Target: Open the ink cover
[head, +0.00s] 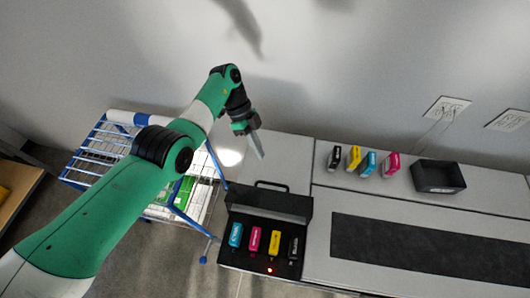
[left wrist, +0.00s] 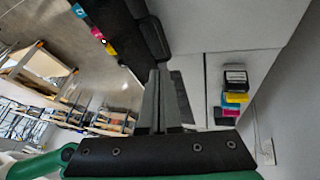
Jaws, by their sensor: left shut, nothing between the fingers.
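The ink cover (head: 270,203) is a dark panel with a loop handle (head: 272,184) on the printer's left end. It stands raised behind the ink bay (head: 262,263), so the bay is open. Cyan (head: 235,235), magenta (head: 254,240), yellow (head: 275,243) and black (head: 293,247) cartridges show in the bay. In the left wrist view the dark cover and bay lie at upper left, with colored cartridges (left wrist: 97,31). My left gripper (head: 259,152) is shut and empty, above and behind the cover, apart from it. Its fingers also show in the wrist view (left wrist: 161,74). My right gripper is out of view.
Spare cartridges (head: 367,164) stand on the printer's back ledge, beside an open black box (head: 439,176). A wire rack cart (head: 110,138) with blue parts stands left. A grey wall with outlets (head: 446,107) is behind. A red light (head: 270,270) glows on the bay's front.

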